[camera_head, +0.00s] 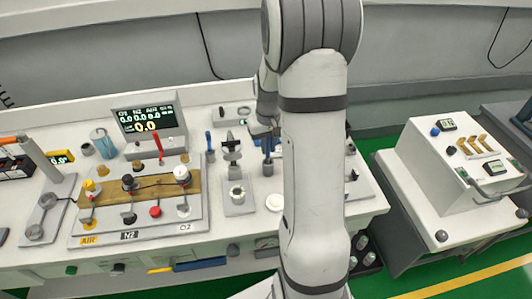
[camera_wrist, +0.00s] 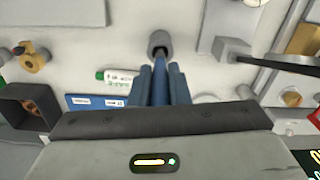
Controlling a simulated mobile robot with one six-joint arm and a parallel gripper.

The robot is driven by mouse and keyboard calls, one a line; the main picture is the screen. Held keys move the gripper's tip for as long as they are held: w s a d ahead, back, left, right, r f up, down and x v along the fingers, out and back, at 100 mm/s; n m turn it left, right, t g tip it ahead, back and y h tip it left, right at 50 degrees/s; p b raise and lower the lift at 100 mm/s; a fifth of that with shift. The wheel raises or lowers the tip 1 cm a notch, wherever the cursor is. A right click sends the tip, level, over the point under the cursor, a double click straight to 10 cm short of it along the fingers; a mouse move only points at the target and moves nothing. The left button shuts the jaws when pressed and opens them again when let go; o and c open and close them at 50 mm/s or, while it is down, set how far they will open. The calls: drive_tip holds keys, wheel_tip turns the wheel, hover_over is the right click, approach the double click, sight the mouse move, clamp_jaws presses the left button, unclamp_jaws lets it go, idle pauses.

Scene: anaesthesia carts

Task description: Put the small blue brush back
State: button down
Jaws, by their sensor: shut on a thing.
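My gripper (camera_wrist: 160,80) is shut on a slim blue brush (camera_wrist: 160,62) in the wrist view. The brush lies between the two blue fingers, and its far end meets the round opening of a small grey cylindrical holder (camera_wrist: 160,40). I cannot tell how deep it is in the holder or whether it is only over it. In the head view my gripper (camera_head: 264,132) is over the white bench, just left of my arm link, which hides part of it. A blue piece (camera_head: 268,168) shows below it, probably the brush.
Another blue upright stick (camera_head: 209,142) stands left of a grey stand (camera_head: 236,190). A gas panel with knobs (camera_head: 140,195) and a display (camera_head: 147,120) are further left. In the wrist view a green-and-white tube (camera_wrist: 116,76) and a blue card (camera_wrist: 95,101) lie beside the fingers.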

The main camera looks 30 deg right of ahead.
sight(268, 158)
drive_tip(key=shift+s+f, duration=0.1)
drive_tip(key=shift+f, duration=1.65)
drive_tip(key=shift+f, duration=0.1)
drive_tip(key=c, duration=1.4)
unclamp_jaws()
drive_tip(key=shift+o, duration=0.2)
